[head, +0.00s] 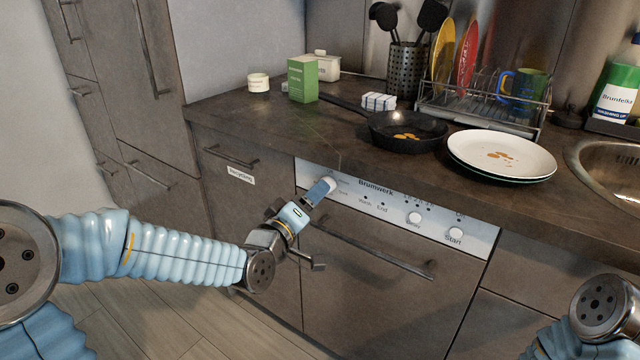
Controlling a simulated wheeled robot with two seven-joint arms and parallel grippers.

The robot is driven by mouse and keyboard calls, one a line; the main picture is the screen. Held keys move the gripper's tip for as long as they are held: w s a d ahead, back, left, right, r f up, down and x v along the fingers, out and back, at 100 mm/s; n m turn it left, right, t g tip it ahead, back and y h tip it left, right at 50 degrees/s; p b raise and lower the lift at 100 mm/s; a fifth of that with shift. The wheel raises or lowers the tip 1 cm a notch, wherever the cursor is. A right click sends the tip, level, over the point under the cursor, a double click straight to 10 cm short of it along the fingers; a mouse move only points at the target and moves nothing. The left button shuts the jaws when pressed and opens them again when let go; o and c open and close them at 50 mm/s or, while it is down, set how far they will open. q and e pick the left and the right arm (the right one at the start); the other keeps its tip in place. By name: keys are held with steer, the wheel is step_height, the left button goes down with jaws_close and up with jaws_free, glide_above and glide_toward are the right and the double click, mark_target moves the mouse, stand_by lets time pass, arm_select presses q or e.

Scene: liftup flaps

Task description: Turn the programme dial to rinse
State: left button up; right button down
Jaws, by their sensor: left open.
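The dishwasher's control panel (400,207) is a pale strip under the worktop, printed "Brumwerk". The programme dial (331,183) is a pale round knob at the panel's left end, partly hidden by my left gripper. My left gripper (323,188) is open, with its fingertips right at the dial. I cannot tell whether they touch it or sit around it. The dial's pointer and most of its labels are hidden or too small to read. My right gripper is out of view; only part of my right arm shows at the lower right.
Below the panel is the dishwasher door with a long bar handle (370,247). A round knob (414,218) and the Start button (455,233) sit further right. On the worktop above stand a black pan (400,142), stacked plates (500,142) and a green box (303,80).

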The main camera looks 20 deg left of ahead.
arm_select(q)
steer(key=x, duration=0.4)
steer(key=shift+w, duration=0.1)
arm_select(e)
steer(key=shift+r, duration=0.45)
